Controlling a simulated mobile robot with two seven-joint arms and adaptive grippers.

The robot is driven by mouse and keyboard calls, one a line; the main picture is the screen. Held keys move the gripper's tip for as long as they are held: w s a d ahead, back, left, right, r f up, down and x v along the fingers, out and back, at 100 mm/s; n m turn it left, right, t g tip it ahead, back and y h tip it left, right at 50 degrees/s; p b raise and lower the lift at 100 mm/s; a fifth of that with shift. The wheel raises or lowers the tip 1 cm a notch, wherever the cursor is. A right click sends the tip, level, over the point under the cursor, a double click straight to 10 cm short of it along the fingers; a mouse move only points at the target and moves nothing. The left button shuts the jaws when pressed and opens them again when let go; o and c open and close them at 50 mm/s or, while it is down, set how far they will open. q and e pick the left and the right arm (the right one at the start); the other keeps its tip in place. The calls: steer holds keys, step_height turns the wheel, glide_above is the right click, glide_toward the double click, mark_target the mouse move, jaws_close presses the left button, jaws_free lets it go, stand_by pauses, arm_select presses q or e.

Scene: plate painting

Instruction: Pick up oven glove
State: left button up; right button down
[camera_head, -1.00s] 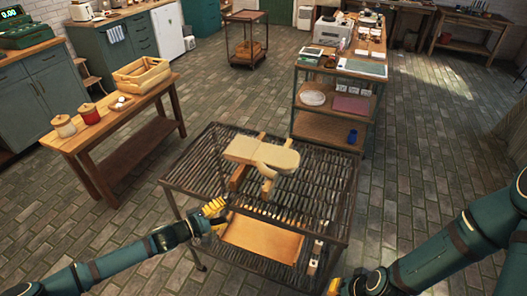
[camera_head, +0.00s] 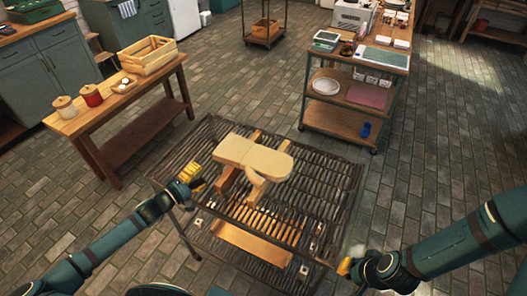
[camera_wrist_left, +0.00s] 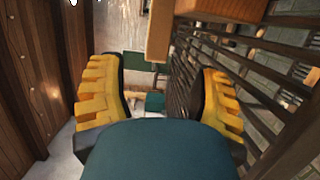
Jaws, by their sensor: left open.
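The cream oven glove (camera_head: 262,158) lies flat on a wooden stand (camera_head: 226,180) on the slatted metal table (camera_head: 325,190), thumb towards the front. My left gripper (camera_head: 192,177) is at the table's left edge, left of the glove and apart from it. In the left wrist view its two yellow fingers (camera_wrist_left: 160,98) are spread wide with nothing held between them. Wooden pieces (camera_wrist_left: 160,32) show beyond the fingers at the top; I cannot make out the glove there. My right gripper (camera_head: 345,267) is low, by the table's front right corner, partly hidden behind its own arm.
A lower shelf with a wooden board (camera_head: 250,243) shows under the slats. A wooden bench (camera_head: 135,122) with a crate (camera_head: 147,56) and two canisters stands at the left. A shelf cart (camera_head: 355,92) stands behind right. Floor is clear at the right.

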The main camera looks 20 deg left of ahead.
mark_target(230, 153)
arm_select(q)
steer(key=x, duration=1.3)
steer(key=shift+w+d+r+p, duration=0.1)
steer(key=shift+w+d+p, duration=0.05)
steer(key=shift+d+p, duration=0.15)
steer(key=shift+a, duration=0.1)
jaws_close()
